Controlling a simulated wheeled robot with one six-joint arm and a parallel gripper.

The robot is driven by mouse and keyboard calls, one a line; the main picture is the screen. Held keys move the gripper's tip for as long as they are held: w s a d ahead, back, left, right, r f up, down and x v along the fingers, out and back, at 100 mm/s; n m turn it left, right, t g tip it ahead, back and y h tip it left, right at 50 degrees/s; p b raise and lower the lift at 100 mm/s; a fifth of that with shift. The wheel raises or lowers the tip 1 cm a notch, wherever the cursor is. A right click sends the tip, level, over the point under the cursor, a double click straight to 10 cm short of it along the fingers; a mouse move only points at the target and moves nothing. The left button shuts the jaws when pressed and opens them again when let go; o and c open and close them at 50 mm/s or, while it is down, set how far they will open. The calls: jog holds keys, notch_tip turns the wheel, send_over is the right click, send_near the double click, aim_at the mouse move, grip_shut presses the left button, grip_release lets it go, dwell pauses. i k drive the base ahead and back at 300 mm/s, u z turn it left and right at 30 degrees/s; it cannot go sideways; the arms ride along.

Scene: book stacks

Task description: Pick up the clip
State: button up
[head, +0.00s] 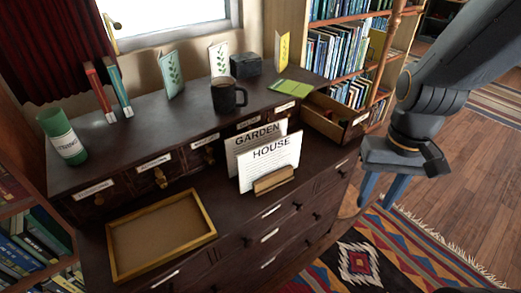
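I cannot make out a clip for certain. A small open drawer (352,133) at the right end of the cabinet's upper row holds a small reddish and dark thing (329,114), too small to tell what it is. My gripper (380,197) hangs at the right, in front of and to the right of that drawer, above the rug. Its two blue fingers point down and stand apart, with nothing between them.
The dark cabinet (190,135) carries a black mug (226,96), a dark box (246,64), cards, books and a green cylinder (62,137). Its lower ledge holds an empty wooden tray (205,206) and GARDEN and HOUSE papers (270,160) in a wooden holder (273,181). Bookshelves stand behind.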

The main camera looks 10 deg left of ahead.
aim_at(341, 123)
jog(key=k, duration=1.15)
jog(key=z, duration=0.75)
jog(key=i, duration=1.1)
jog(key=u, duration=0.95)
jog(key=i, duration=0.75)
jog(key=u, duration=0.1)
